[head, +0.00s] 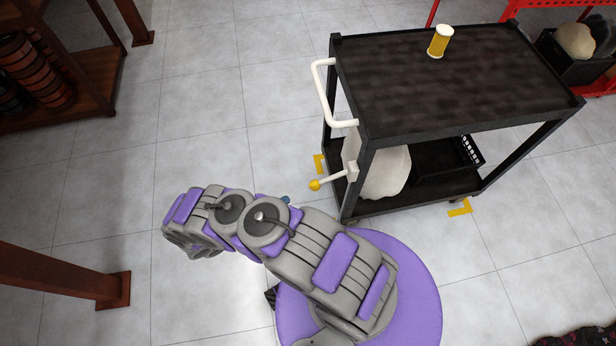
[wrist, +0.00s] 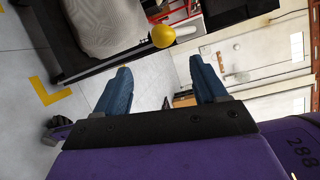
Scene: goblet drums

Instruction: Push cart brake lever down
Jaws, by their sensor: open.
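The black cart (head: 450,75) stands at the right of the head view. Its brake lever (head: 333,179) is a short pale rod with a yellow ball knob (head: 315,185), sticking out to the left below the white handle (head: 322,95). In the wrist view the yellow knob (wrist: 163,36) is beyond my gripper (wrist: 160,68), roughly in line with the gap between the blue fingers. The fingers are spread, empty and look apart from the knob. In the head view my arm hides the gripper except for a small blue bit near the lever.
A yellow-and-white cylinder (head: 440,41) stands on the cart top. A pale sack (head: 388,172) and a black basket (head: 445,160) are on the lower shelf. Yellow floor marks (head: 460,208) lie at the cart's corners. A wooden shelf (head: 95,75) is at left; the floor between is clear.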

